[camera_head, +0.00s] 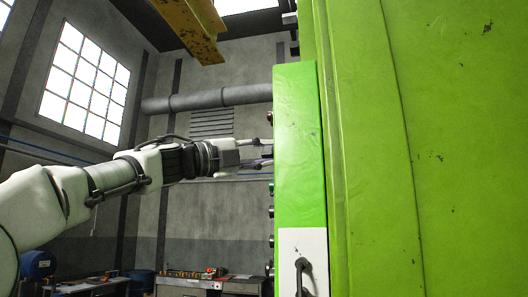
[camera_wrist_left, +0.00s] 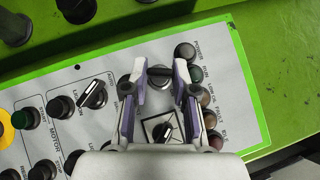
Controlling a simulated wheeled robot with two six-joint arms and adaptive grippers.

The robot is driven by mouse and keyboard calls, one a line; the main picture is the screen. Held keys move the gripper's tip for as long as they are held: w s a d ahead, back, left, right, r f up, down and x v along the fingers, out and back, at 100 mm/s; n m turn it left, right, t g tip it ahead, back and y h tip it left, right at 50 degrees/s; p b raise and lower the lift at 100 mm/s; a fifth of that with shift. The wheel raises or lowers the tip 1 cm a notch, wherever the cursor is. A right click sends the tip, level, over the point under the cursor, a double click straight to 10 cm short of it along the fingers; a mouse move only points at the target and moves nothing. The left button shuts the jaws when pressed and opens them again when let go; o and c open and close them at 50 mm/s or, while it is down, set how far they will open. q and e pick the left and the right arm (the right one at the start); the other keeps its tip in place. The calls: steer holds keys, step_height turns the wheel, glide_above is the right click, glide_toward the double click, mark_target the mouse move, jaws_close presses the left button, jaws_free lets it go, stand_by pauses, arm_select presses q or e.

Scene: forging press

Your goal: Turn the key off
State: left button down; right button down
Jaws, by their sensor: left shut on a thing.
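In the left wrist view, a tilted grey control panel (camera_wrist_left: 215,60) with a green border carries several dark knobs and lamps. My left gripper (camera_wrist_left: 160,72) has its purple-lined fingers on either side of a round dark switch (camera_wrist_left: 160,79) with a light bar across it, and is shut on it. I cannot tell for sure whether this switch is the key. Another dark switch (camera_wrist_left: 163,132) on a square plate sits between the fingers nearer the palm. In the head view, my left gripper (camera_head: 266,152) reaches the left edge of the green box (camera_head: 298,150), whose panel face is hidden. My right gripper is not in view.
A column of small lamps (camera_wrist_left: 195,74) runs close to the right finger. A selector knob (camera_wrist_left: 92,95) and a yellow-ringed button (camera_wrist_left: 5,129) lie to the left. A large green press body (camera_head: 430,150) fills the right of the head view.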

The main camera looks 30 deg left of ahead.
arm_select(q)
steer(key=shift+r+n+g+y+p, duration=0.2)
steer(key=shift+n+g+y, duration=0.3)
steer(key=shift+n, duration=0.3)
steer(key=shift+r+n+g+y+p, duration=0.1)
steer(key=shift+n+g+y+p, duration=0.1)
steer(key=shift+n+g+y, duration=0.45)
steer(key=shift+t, duration=0.25)
steer(key=c, duration=0.9)
jaws_free()
steer(key=shift+a+f, duration=0.15)
steer(key=shift+h, duration=0.25)
